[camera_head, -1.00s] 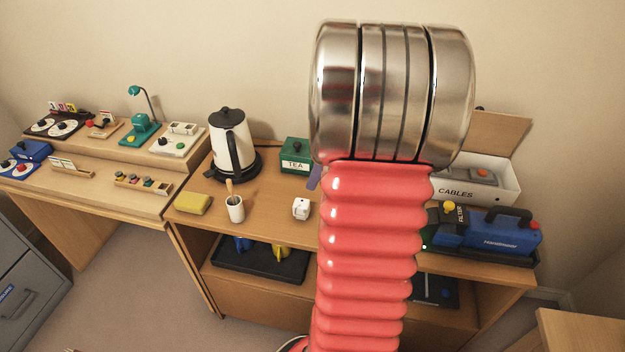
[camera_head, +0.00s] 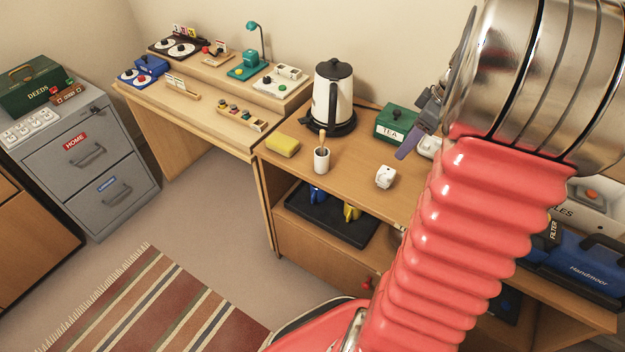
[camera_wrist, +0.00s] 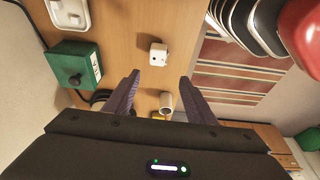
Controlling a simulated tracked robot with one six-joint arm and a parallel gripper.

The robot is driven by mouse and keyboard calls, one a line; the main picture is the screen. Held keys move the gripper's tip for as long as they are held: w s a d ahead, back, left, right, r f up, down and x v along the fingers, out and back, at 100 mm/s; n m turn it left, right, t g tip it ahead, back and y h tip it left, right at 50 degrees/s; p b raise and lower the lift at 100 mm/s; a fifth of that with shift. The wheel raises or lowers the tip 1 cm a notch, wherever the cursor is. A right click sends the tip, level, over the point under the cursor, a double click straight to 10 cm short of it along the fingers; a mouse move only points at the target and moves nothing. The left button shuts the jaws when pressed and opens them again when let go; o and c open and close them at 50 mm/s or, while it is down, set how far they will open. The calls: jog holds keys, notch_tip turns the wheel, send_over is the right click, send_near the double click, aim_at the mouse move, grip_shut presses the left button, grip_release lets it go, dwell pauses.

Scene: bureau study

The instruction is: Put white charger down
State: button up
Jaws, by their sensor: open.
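The white charger (camera_head: 385,177), a small white block with dark marks on one face, sits on the wooden sideboard top (camera_head: 350,165) to the right of the white cup. It also shows in the wrist view (camera_wrist: 158,54), beyond the fingertips and apart from them. My gripper (camera_head: 408,145) is partly hidden behind my arm in the head view, up and to the right of the charger. In the wrist view its two purple-grey fingers (camera_wrist: 160,80) are spread apart with nothing held between them.
A white cup with a brush (camera_head: 321,158), a yellow sponge (camera_head: 283,145), a kettle (camera_head: 333,95) and a green TEA box (camera_head: 397,124) share the top. A blue machine (camera_head: 580,265) stands at the right. A lower shelf holds a black tray (camera_head: 325,222). Bare wood surrounds the charger.

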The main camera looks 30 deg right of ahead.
jog(key=w+a+r+m, duration=0.15)
jog(key=a+r, duration=0.25)
jog(key=a, duration=0.6)
jog(key=s+a+r+m+t, duration=0.1)
jog(key=s+a, duration=0.3)
jog(key=a, duration=0.8)
jog(key=s+a+r+m+t+h, duration=0.1)
jog(key=s+a+r+m, duration=0.2)
jog(key=a, duration=1)
jog(key=shift+s+r+t+h, duration=0.15)
jog(key=shift+s+t+h, duration=0.15)
jog(key=shift+s, duration=0.5)
jog(key=shift+a, duration=0.1)
jog(key=shift+c, duration=0.6)
